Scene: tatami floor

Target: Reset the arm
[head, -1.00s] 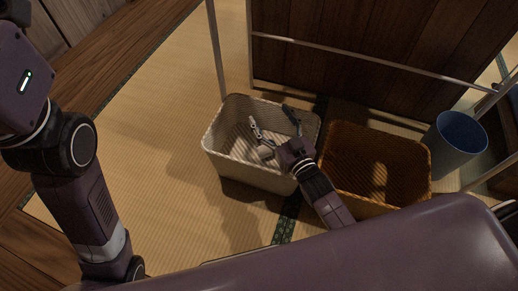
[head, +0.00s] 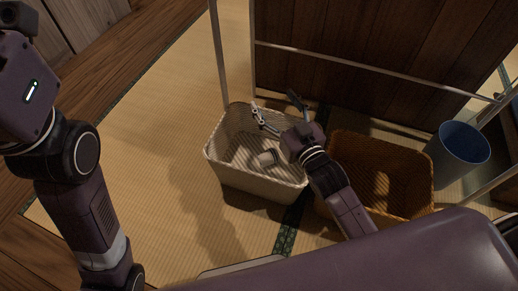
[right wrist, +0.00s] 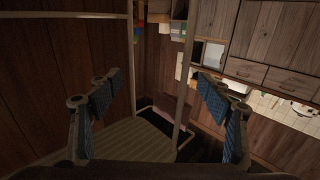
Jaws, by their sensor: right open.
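My right gripper (head: 275,108) is open and empty, held above the far side of the white basket (head: 236,182). Its two fingers also show spread apart in the right wrist view (right wrist: 160,110), with nothing between them.
A brown wicker basket (head: 415,205) stands right of the white one, empty as far as I see. A blue bin (head: 460,145) is at the far right. Thin metal posts and a rail (head: 375,69) stand before a dark wooden panel (head: 380,40). Tatami at left is clear.

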